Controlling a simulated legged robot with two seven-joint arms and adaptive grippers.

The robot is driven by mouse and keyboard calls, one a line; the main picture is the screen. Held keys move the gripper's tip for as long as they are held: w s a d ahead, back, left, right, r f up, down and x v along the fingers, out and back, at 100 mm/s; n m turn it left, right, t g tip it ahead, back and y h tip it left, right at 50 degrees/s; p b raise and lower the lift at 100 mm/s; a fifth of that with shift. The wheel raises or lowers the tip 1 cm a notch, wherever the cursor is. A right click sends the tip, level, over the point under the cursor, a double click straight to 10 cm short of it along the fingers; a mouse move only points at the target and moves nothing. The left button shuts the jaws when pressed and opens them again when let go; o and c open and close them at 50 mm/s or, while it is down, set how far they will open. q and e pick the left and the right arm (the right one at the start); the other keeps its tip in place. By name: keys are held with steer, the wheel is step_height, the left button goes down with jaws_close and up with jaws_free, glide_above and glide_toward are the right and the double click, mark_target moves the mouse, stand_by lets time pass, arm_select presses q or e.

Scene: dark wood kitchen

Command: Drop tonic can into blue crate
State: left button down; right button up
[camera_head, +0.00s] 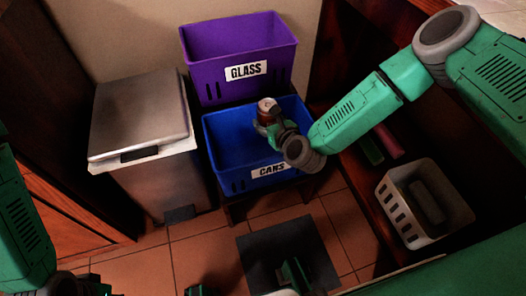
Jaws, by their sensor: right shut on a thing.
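The blue crate (224,155) stands low in the middle, with a white "CANS" label on its front. The tonic can (267,105) shows a pale round top and a reddish-brown side. My right gripper (270,124) reaches in from the right and is shut on the can, holding it upright over the crate's opening. The gripper hides the can's lower part, and I cannot tell its height above the crate floor.
A purple crate (207,46) labelled "GLASS" stands behind the blue one. A metal pedal bin (150,177) stands to the left. A white slotted basket (402,217) sits on a dark wood shelf at right. A dark mat (258,262) lies on the tiled floor.

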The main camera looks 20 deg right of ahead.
mark_target(264, 105)
steer(key=shift+a+r, duration=0.1)
steer(key=o, duration=1.2)
steer(key=shift+a, duration=0.15)
steer(key=shift+o, duration=0.6)
steer(key=shift+a, duration=0.3)
steer(key=shift+d+r, duration=0.25)
steer(key=shift+r, duration=0.05)
steer(key=r, duration=0.8)
steer(key=shift+a+r, duration=0.25)
steer(key=shift+a, duration=0.1)
steer(key=shift+r, duration=0.3)
steer(key=shift+d+r, duration=0.15)
steer(key=shift+d, duration=0.1)
arm_select(q)
steer(key=shift+a, duration=0.15)
arm_select(e)
steer(key=shift+a, duration=0.15)
